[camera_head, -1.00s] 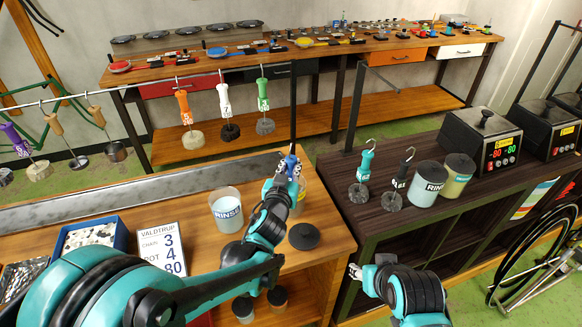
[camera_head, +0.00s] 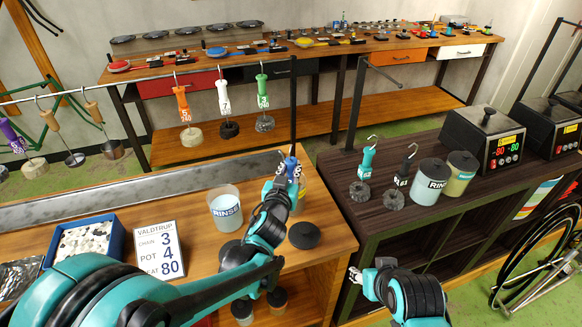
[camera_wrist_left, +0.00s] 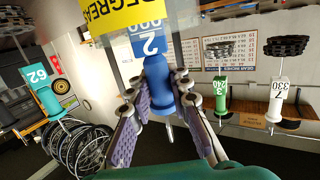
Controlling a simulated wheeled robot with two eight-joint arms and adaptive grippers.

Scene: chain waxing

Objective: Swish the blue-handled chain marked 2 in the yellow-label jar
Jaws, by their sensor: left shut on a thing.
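The blue handle marked 2 (camera_wrist_left: 154,75) is upright in my left gripper (camera_wrist_left: 160,105), whose two finger pads close on it from both sides. In the head view the blue handle (camera_head: 292,167) stands above the front bench, with my left gripper (camera_head: 283,186) around it. The yellow-label jar (camera_wrist_left: 112,14), reading "DEGREA…", shows at the top edge of the left wrist view, right by the handle's label. The chain is hidden, so I cannot tell how deep it sits in the jar. My right gripper (camera_head: 355,273) is low in front of the dark cabinet, its fingers too small to judge.
A sign (camera_head: 158,250) and a blue bin (camera_head: 84,240) are at left. Teal (camera_head: 367,160) and black (camera_head: 405,172) handles stand on the dark cabinet.

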